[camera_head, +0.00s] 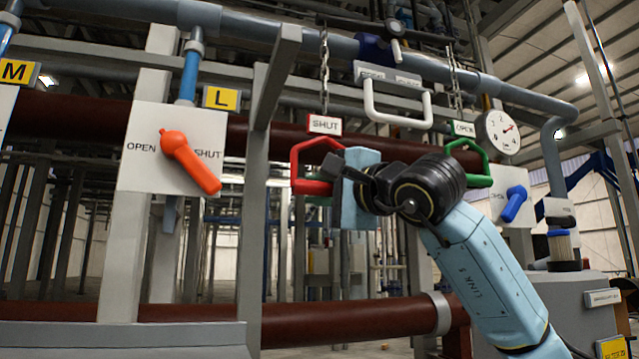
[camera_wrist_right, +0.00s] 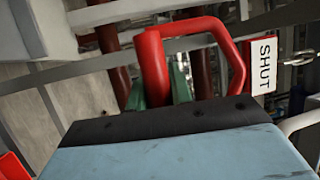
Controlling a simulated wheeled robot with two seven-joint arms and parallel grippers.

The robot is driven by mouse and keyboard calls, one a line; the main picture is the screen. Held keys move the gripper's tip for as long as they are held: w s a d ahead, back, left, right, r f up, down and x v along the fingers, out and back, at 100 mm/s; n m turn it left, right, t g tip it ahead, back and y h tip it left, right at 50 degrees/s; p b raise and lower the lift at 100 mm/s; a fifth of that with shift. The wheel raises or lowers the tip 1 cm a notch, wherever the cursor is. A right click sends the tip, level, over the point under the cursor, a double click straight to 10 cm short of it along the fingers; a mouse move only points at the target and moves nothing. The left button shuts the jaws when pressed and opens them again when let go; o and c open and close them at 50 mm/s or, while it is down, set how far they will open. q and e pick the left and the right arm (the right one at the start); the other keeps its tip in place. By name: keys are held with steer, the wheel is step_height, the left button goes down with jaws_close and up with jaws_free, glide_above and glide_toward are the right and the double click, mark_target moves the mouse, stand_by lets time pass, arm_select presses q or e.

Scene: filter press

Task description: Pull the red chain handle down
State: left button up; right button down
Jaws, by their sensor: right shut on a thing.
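The red chain handle (camera_head: 296,163) is a closed loop hanging below a white SHUT sign (camera_head: 324,124) on a metal chain (camera_head: 324,70). My right gripper (camera_head: 322,176) is at the handle's lower bar, reaching in from the right. It is shut on the handle. In the right wrist view the red handle (camera_wrist_right: 238,62) runs between the green-padded fingers of my right gripper (camera_wrist_right: 158,88), with the SHUT sign (camera_wrist_right: 263,66) beside it. The gripper body hides part of the bar in the head view. My left gripper is not in view.
A green handle (camera_head: 477,160) under an OPEN sign (camera_head: 464,128) hangs just right of my right wrist. A white bar handle (camera_head: 398,118) is above it. An orange valve lever (camera_head: 190,162) is at left, a pressure gauge (camera_head: 503,132) at right.

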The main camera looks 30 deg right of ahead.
steer(key=f+b, duration=0.1)
steer(key=f, duration=0.2)
steer(key=f+b, duration=0.2)
steer(key=f, duration=0.1)
steer(key=shift+w+a, duration=0.15)
steer(key=shift+w, duration=0.05)
steer(key=c, duration=1.3)
jaws_free()
steer(key=shift+s, duration=0.2)
steer(key=shift+o, duration=0.2)
steer(key=shift+r, duration=0.2)
steer(key=b+v, duration=0.3)
steer(key=v, duration=1)
